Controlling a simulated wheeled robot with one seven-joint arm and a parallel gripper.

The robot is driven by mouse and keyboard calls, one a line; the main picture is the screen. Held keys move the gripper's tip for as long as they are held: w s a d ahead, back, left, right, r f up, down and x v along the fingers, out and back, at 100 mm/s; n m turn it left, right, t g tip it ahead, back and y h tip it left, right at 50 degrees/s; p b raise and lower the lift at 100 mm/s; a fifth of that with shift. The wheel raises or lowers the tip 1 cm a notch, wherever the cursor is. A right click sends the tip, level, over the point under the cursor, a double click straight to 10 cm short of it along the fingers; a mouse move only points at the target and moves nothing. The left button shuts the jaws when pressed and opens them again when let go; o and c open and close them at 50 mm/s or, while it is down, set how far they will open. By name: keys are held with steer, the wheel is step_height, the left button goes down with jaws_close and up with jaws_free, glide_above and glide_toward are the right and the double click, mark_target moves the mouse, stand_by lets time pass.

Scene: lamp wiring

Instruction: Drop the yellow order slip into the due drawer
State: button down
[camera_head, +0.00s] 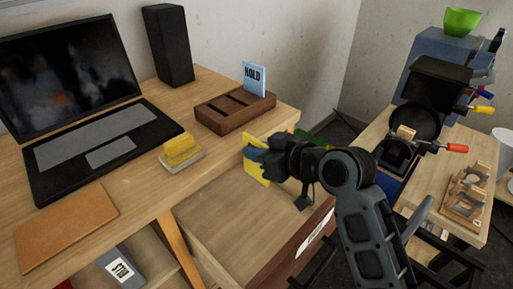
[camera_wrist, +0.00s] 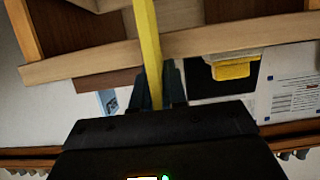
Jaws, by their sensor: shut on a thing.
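My gripper (camera_head: 262,160) is shut on a yellow slip (camera_head: 250,171), which stands upright in its fingers. In the wrist view the slip (camera_wrist: 148,40) runs edge-on up from between the fingers (camera_wrist: 160,88). Below the gripper, what looks like a pulled-out wooden drawer (camera_head: 225,215) juts from the desk. Its reddish-brown front (camera_head: 290,250) carries a white label (camera_head: 316,233), too slanted to read. The slip is above the drawer's far part, apart from its floor as far as I can tell. My arm hides part of the drawer's right side.
On the desk are a laptop (camera_head: 90,148), a yellow pad (camera_head: 182,150), a brown mat (camera_head: 65,226), a black speaker (camera_head: 169,45) and a wooden organizer (camera_head: 230,111) with a blue HOLD card (camera_head: 254,78). A side table (camera_head: 475,225) with equipment stands right.

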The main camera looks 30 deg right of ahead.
steer(key=shift+f+b, duration=0.45)
steer(key=shift+f, duration=0.5)
steer(key=c, duration=1.1)
jaws_free()
steer(key=shift+r, duration=0.15)
steer(key=shift+r, duration=0.35)
step_height(320, 180, up, 3)
steer(key=shift+f, duration=0.1)
steer(key=s+d+r+b, duration=0.1)
steer(key=s+d+r, duration=0.5)
steer(key=d, duration=0.4)
steer(key=shift+r, duration=0.65)
